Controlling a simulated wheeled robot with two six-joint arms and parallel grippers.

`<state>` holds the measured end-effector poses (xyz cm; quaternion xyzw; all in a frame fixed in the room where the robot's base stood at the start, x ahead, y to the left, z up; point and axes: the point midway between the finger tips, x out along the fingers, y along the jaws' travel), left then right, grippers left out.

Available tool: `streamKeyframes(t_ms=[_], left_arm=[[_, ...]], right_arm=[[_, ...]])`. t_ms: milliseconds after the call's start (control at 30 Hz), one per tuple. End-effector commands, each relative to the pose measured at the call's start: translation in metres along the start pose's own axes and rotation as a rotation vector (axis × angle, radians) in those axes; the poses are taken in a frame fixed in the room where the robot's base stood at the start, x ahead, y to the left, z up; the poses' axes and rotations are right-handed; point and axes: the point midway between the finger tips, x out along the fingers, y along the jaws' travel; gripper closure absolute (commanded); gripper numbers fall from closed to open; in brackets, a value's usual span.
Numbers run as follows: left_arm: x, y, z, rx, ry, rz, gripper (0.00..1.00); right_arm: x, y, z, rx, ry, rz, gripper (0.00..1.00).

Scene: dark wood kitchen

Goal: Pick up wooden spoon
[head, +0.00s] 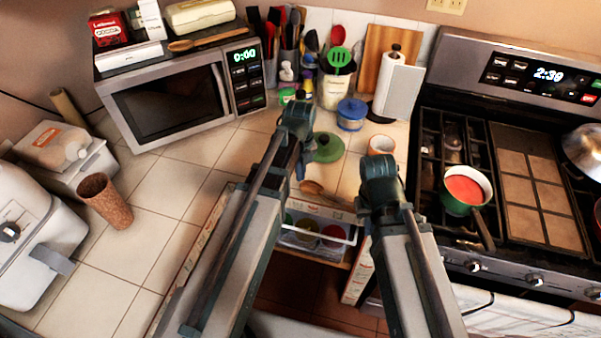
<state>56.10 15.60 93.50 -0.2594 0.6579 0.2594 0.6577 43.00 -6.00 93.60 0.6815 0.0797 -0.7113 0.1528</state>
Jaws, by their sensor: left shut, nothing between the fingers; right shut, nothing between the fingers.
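One wooden spoon (209,40) lies on top of the microwave at the upper left, its bowl end to the left. Another wooden spoon (318,190) lies on the tiled counter near its front edge, just right of my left gripper. My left gripper (300,168) is shut and empty, partly hidden by its own arm. My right gripper (362,206) is shut and empty near the counter edge, also mostly hidden by its arm. I cannot tell how high either gripper is above the counter.
The microwave (170,95) also carries a cocoa box (108,30). A green lid (325,148), a blue pot (352,113) and utensil holders stand behind the arms. An open drawer (318,232) juts out below.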

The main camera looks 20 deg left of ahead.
Motion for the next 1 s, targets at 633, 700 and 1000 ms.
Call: streamKeyframes(t_ms=[633,700,1000], left_arm=[[-0.105,0.0,0.0,0.0,0.0,0.0,1.0],[-0.112,0.0,0.0,0.0,0.0,0.0,1.0],[-0.118,0.0,0.001,0.0,0.0,0.0,1.0]], right_arm=[[-0.104,0.01,0.006,-0.002,0.0,0.0,1.0],[-0.112,0.011,0.006,-0.001,0.0,0.0,1.0],[-0.118,0.011,0.007,0.001,0.0,-0.001,1.0]])
